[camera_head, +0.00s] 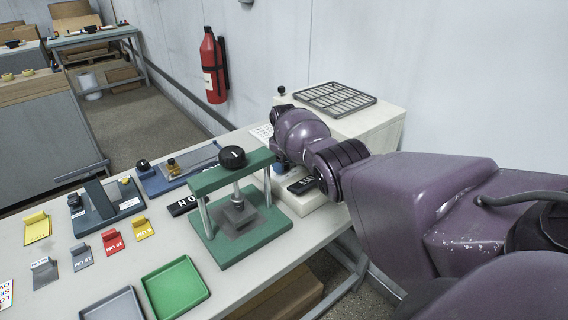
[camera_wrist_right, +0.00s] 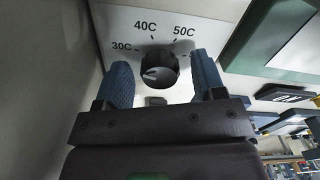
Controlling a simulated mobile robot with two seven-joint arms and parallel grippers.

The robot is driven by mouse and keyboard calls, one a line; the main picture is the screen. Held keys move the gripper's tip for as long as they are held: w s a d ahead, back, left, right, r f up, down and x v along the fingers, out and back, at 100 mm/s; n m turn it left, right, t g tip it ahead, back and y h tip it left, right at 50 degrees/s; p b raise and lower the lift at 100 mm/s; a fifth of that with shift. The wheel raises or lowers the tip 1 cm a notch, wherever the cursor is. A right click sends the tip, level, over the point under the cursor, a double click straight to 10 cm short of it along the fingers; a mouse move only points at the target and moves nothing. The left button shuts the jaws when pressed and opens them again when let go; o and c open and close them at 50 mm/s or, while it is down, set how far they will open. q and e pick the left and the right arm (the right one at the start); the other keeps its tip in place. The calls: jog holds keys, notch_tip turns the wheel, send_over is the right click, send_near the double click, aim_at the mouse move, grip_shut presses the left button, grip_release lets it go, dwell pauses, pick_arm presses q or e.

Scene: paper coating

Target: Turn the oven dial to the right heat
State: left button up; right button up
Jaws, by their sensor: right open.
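The oven dial (camera_wrist_right: 158,67) is a round black knob on a white panel in the right wrist view. The labels 30C (camera_wrist_right: 121,47), 40C (camera_wrist_right: 145,26) and 50C (camera_wrist_right: 184,31) arc above it. A pale mark shows on the knob's lower left, but its exact heading is unclear. My right gripper (camera_wrist_right: 163,80) is open, with one blue finger on each side of the dial. Gaps show between fingers and knob. In the head view my purple right arm reaches to the white oven (camera_head: 378,122) and hides the dial. My left gripper is not in view.
A wire rack (camera_head: 335,98) lies on top of the oven. A green press (camera_head: 240,245) stands close to my right wrist. Coloured tabs, a green tray (camera_head: 175,288) and a grey tray (camera_head: 112,306) occupy the table's left and front. A red extinguisher (camera_head: 212,68) hangs on the wall.

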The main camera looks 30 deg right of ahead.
jog(key=c, duration=0.9)
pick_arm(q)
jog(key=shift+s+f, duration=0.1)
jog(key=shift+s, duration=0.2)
